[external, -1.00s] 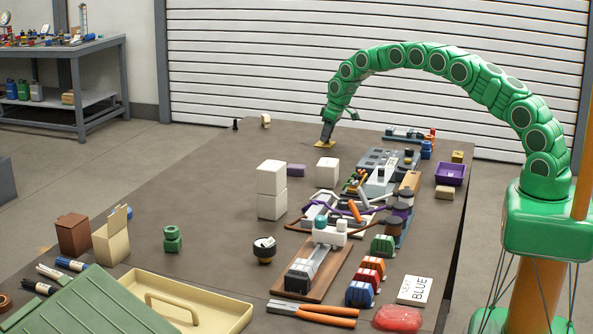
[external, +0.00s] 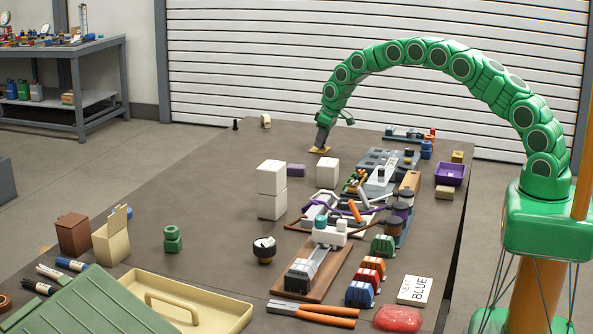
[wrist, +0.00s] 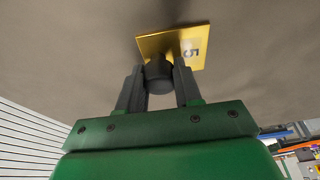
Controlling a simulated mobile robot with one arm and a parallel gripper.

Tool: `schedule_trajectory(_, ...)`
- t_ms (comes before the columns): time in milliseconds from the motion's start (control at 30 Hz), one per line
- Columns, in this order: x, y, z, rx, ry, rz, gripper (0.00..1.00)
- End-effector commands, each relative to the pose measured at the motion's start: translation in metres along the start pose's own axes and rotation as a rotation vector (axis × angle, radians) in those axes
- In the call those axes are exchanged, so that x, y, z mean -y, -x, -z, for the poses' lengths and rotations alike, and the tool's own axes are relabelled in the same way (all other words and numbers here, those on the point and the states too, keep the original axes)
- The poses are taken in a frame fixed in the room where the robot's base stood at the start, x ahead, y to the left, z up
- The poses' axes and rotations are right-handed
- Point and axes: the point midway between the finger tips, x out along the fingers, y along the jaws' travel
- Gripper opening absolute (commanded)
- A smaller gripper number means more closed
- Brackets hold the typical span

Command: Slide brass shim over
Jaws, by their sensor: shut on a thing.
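The brass shim (external: 319,150) is a flat, square, gold-coloured plate lying at the far part of the dark table. In the wrist view the shim (wrist: 192,45) shows a dark printed mark and a short dark knob (wrist: 159,77) on it. My gripper (external: 321,142) points down over the shim. In the wrist view the two dark fingers of my gripper (wrist: 158,84) are closed on either side of the knob. The plate looks flat on the table top; its underside is hidden.
A small black piece (external: 236,124) and a cream ring (external: 266,120) stand far left. Bare table lies left of the shim.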

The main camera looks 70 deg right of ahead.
Motion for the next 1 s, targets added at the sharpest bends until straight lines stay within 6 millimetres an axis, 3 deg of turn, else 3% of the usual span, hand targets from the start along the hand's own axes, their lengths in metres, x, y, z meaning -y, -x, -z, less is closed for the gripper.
schedule_trajectory(1000,0.093,0.0,-0.003,0.002,0.001,0.001,0.0)
